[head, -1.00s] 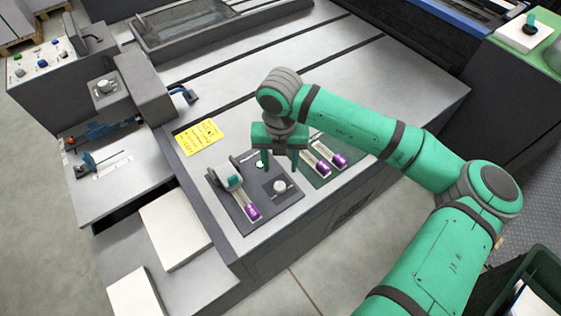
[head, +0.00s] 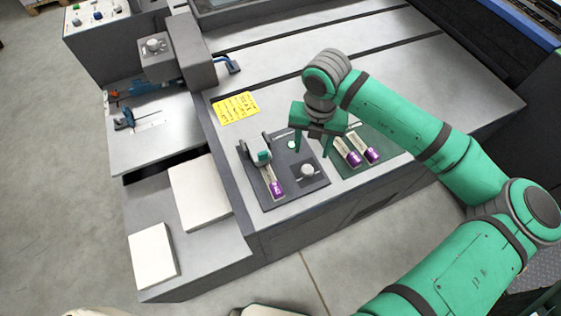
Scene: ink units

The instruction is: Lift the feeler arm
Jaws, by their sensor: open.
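My gripper (head: 312,146) points down with its two green fingers apart and nothing visible between them. It is over the machine's front deck, above or just behind a dark panel (head: 287,191). No part is clearly marked as the feeler arm. One candidate is a blue-tipped lever (head: 229,66) sticking out from a grey block with a dial, left of my gripper. Another is a small blue-and-dark arm (head: 127,119) on the side table beside a white scale. The panel holds a dark bracket with a green block (head: 263,156) and a purple-capped tube (head: 277,188).
A round grey knob (head: 306,170) stands on the panel. Two more purple-capped tubes (head: 352,158) lie on a green plate right of my gripper. A yellow note (head: 235,108) lies on the deck. White paper stacks (head: 199,192) sit front left. The floor at left is clear.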

